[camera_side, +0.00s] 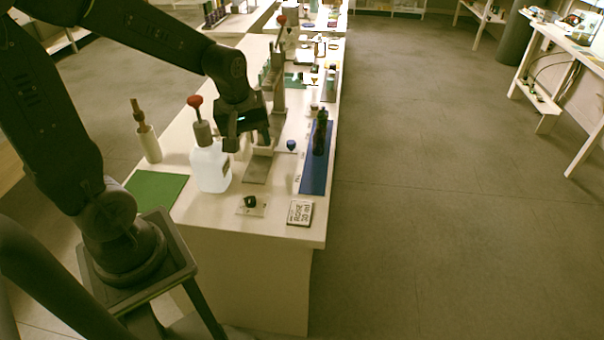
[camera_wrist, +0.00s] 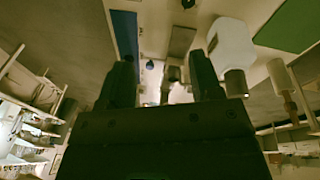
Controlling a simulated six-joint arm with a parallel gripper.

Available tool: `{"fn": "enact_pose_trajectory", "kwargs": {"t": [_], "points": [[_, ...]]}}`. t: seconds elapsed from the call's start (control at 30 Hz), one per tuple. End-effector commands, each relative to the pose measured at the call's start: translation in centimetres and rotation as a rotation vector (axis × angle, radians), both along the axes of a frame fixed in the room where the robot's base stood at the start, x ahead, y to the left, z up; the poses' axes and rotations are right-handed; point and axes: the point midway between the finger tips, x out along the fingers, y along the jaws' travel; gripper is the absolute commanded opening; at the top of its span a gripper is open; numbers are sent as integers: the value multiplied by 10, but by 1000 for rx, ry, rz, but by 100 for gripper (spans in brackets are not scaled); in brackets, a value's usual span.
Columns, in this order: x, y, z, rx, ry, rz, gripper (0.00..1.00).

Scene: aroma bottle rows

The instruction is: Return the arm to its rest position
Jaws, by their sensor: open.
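My gripper (camera_side: 247,138) is above the long pale table, just right of the white jug, in the side view. In the wrist view its two dark fingers stand wide apart with nothing between them (camera_wrist: 163,78). A white jug (camera_side: 212,168) with a grey neck stands on the table; a red knob shows above it. The jug also shows in the wrist view (camera_wrist: 232,45). A dark bottle (camera_side: 320,135) stands on the blue mat (camera_side: 317,173). A grey plate (camera_side: 257,169) lies in front of my gripper.
A slim bottle with a brown top (camera_side: 148,142) stands at the left near a green mat (camera_side: 155,191). A black item on a small card (camera_side: 250,204) and a printed card (camera_side: 300,212) lie near the front edge. More items stand farther back. The floor at right is clear.

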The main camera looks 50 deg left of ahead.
Motion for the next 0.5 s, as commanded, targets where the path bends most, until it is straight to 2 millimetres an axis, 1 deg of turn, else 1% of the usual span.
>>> {"fn": "enact_pose_trajectory", "kwargs": {"t": [0.03,0.1,0.2,0.3,0.4,0.5], "points": [[-7,-15,19,31,-39,-127,59],[-19,-32,39,73,-78,-299,59],[-39,-55,63,139,-132,-536,59],[-59,-72,81,203,-179,-741,59],[-76,-83,91,256,-215,-895,59],[-87,-89,97,291,-236,-992,59]]}}
